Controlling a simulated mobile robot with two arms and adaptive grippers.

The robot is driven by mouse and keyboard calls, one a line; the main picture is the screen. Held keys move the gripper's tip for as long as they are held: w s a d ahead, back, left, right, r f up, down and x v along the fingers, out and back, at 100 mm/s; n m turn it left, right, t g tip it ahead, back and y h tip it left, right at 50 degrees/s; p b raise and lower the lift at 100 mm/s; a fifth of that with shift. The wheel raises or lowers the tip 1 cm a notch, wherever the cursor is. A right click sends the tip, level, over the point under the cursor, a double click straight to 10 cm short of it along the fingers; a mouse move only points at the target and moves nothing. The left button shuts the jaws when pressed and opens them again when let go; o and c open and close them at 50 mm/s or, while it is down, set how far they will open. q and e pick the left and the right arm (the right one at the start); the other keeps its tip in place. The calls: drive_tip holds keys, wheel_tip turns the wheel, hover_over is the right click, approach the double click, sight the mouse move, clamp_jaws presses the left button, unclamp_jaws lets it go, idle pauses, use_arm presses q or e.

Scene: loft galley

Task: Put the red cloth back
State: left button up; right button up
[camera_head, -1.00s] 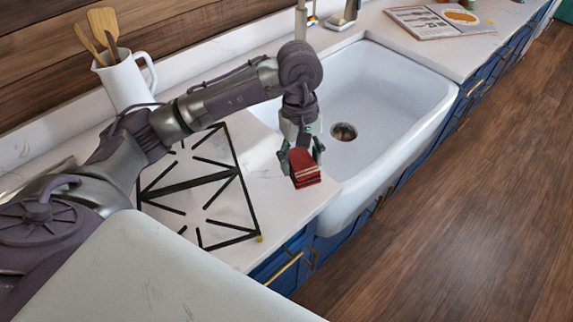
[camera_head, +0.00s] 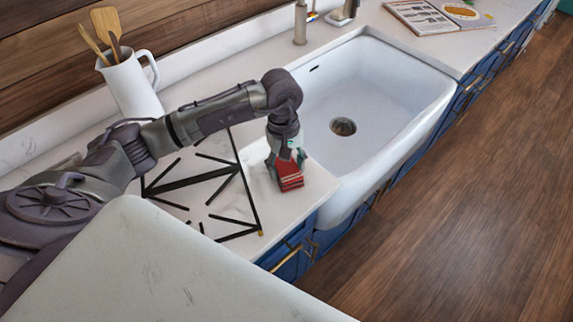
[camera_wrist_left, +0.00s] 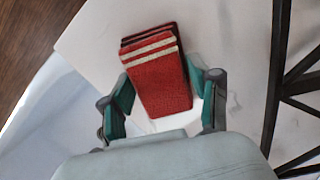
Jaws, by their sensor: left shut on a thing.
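The red cloth (camera_head: 290,179) is folded, with pale stripes near one end. My left gripper (camera_head: 284,165) is shut on it, low at the strip of white counter between the hob and the sink. In the left wrist view the cloth (camera_wrist_left: 160,82) sits between the two green-padded fingers of the left gripper (camera_wrist_left: 162,96), with its striped end pointing away. I cannot tell whether the cloth touches the counter. My right gripper is not in view.
The white sink (camera_head: 385,95) is right of the gripper and empty. The hob grate (camera_head: 203,190) is just left. A white jug (camera_head: 130,85) with wooden utensils stands at the back left. An open book (camera_head: 430,16) lies beyond the sink. The counter (camera_head: 308,190) ends close in front.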

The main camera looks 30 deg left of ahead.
sight(284, 162)
use_arm(q)
drive_tip(key=o, duration=1.1)
drive_tip(key=shift+r+p, duration=0.2)
drive_tip(key=shift+p, duration=0.2)
drive_tip(key=shift+w+a+r+b, duration=0.1)
drive_tip(key=shift+r+b, duration=0.15)
drive_tip(key=shift+b, duration=0.15)
drive_tip(key=r+b, duration=0.1)
drive_tip(key=r, duration=0.2)
drive_tip(key=r+b, duration=0.1)
drive_tip(key=r, duration=0.3)
drive_tip(key=w+a+r+b, duration=0.1)
drive_tip(key=r, duration=0.3)
drive_tip(key=shift+a+r, duration=0.1)
